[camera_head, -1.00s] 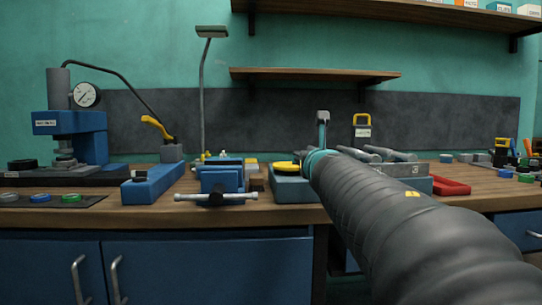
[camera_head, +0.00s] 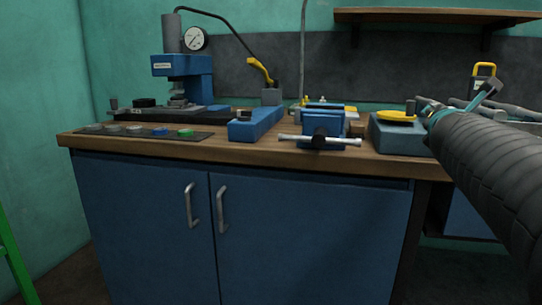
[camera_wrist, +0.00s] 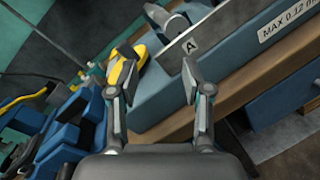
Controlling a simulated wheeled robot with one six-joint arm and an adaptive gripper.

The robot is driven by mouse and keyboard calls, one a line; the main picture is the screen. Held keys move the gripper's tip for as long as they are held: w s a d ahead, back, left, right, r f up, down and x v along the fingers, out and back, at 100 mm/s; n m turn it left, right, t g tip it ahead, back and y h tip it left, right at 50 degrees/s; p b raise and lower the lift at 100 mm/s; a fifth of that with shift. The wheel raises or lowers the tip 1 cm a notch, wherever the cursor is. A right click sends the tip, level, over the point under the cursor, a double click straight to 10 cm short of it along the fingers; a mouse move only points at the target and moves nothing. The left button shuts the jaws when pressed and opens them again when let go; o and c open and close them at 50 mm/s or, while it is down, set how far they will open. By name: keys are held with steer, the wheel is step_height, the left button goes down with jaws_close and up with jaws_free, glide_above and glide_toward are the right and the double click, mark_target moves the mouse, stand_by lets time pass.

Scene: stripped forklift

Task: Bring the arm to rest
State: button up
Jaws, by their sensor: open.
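My gripper (camera_wrist: 157,88) is open and empty in the wrist view, with its two fingers spread apart. In the head view my dark ribbed arm reaches in from the right edge, and part of my gripper (camera_head: 487,90) shows at its end, above the right part of the workbench. I cannot tell from the wrist view whether the fingers touch anything.
The wooden workbench (camera_head: 390,165) carries a blue press with a gauge (camera_head: 183,75), a blue vise (camera_head: 322,130), a blue block (camera_head: 256,122) and a dark mat with coloured discs (camera_head: 150,131). A wooden shelf (camera_head: 430,16) hangs above. Floor shows at the left front.

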steer(key=s+a+f+m+g+y, duration=0.1)
steer(key=s+f+m+g, duration=0.35)
steer(key=f+m, duration=0.45)
steer(key=s+a+f+m+g, duration=0.1)
steer(key=s+f+m+g, duration=0.2)
steer(key=s+f+m, duration=0.45)
steer(key=s+a+f+m+g+y+p, duration=0.1)
steer(key=s+a+f+m+y, duration=0.2)
steer(key=s+a+f, duration=0.3)
steer(key=s+a+f+m+g+y+p, duration=0.1)
steer(key=s+a+f+m+y, duration=0.3)
steer(key=a, duration=1)
steer(key=shift+s+f+y, duration=0.3)
steer(key=shift+s+f, duration=1.3)
steer(key=shift+f, duration=0.25)
